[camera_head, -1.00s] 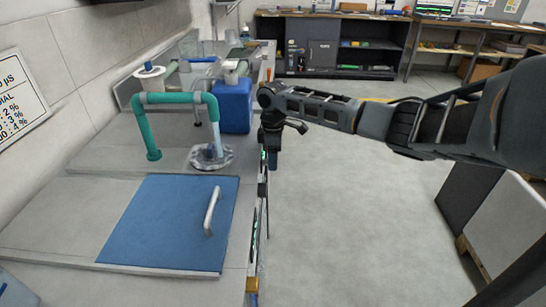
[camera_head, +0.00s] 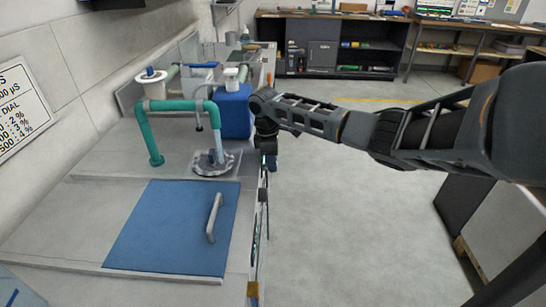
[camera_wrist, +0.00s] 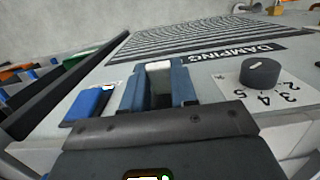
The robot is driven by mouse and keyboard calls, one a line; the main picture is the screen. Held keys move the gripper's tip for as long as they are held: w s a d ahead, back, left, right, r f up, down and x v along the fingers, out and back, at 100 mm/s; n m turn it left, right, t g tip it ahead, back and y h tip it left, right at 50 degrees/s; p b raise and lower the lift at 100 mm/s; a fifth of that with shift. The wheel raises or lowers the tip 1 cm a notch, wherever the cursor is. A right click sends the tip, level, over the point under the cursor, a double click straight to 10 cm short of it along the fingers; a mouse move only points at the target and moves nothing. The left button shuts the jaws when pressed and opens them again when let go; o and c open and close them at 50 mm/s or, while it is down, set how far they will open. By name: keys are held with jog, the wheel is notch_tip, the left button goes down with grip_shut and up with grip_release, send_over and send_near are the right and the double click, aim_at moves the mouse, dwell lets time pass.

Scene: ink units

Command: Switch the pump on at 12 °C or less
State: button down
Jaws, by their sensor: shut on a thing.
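My gripper (camera_head: 268,160) hangs at the right-hand edge of the ink unit, its fingers pointing down along the unit's front. In the wrist view its two blue fingers (camera_wrist: 160,88) stand over a pale panel (camera_wrist: 205,75), shut on a small whitish part (camera_wrist: 158,66) that shows between them. I cannot tell whether this part is the pump's switch. A blue rectangular part (camera_wrist: 90,103) sits on the panel to the left. A black round knob (camera_wrist: 260,72) with numbers beside it and a "DAMPING" label (camera_wrist: 258,50) are at the right. No temperature reading is legible.
On the unit are a blue lid (camera_head: 165,228) with a grey handle (camera_head: 213,216), a teal pipe (camera_head: 148,138), a round drain-like fitting (camera_head: 228,165) and a blue canister (camera_head: 235,112). Open floor (camera_head: 350,220) lies to the right. Dark cabinets (camera_head: 330,48) stand at the back.

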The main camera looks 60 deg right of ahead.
dwell(0.4)
jog(key=c, duration=0.9)
grip_release()
jog(key=shift+r, duration=0.1)
jog(key=shift+w+a+r, duration=0.1)
jog(key=shift+w+r, duration=0.1)
jog(key=shift+r, duration=1.1)
jog(key=shift+w+a+r, duration=0.1)
jog(key=shift+w+r, duration=0.05)
jog(key=shift+r, duration=1.1)
jog(key=shift+w+a+r, duration=0.1)
jog(key=shift+w+r, duration=0.1)
jog(key=shift+r, duration=1.1)
